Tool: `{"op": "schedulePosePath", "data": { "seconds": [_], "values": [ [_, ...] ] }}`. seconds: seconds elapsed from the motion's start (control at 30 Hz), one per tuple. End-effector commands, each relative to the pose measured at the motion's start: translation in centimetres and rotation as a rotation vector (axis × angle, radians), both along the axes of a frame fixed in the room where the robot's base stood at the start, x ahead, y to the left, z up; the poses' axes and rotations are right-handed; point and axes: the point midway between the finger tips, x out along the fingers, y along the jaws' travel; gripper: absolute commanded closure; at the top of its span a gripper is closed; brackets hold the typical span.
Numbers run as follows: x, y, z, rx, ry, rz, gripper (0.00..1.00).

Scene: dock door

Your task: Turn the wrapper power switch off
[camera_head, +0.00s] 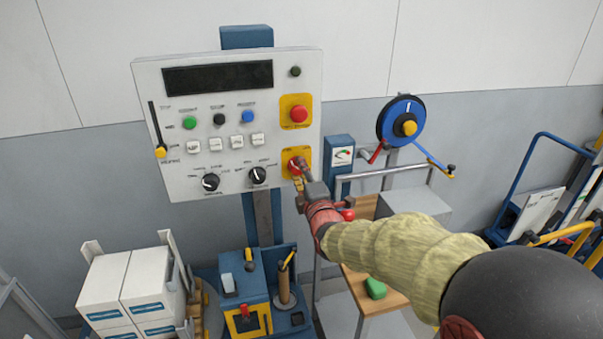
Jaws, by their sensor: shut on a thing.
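A white control panel (182,108) stands upright on a blue post against the wall. At its lower right is a red rotary switch (294,164) on a yellow plate (306,153), which looks like the power switch. My gripper (298,168) reaches in from the right and is shut on this switch. The fingers cover part of the switch, so I cannot tell which way it is turned. A red emergency button (299,114) on another yellow plate sits just above.
Two black knobs (258,175) sit left of the switch. A blue handwheel (402,122) and a grey rail (380,172) are to the right. White boxes (130,285) are stacked at lower left. A wooden-topped bench (355,280) with a green object (375,288) stands below my arm.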

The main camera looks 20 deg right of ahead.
Motion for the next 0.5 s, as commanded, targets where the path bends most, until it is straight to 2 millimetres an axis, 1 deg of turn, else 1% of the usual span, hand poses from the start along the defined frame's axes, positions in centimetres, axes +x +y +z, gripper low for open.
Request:
{"op": "schedulePosePath", "data": {
  "seconds": [0.03,0.07,0.37,0.5],
  "values": [
    [0.01,0.05,-0.01,-0.001,0.000,0.001,0.91],
    [0.01,0.05,-0.01,-0.001,0.000,0.001,0.65],
    [0.00,0.02,-0.02,0.000,0.000,0.000,0.48],
    [0.00,0.01,-0.02,0.000,0.000,0.000,0.47]
  ]
}}
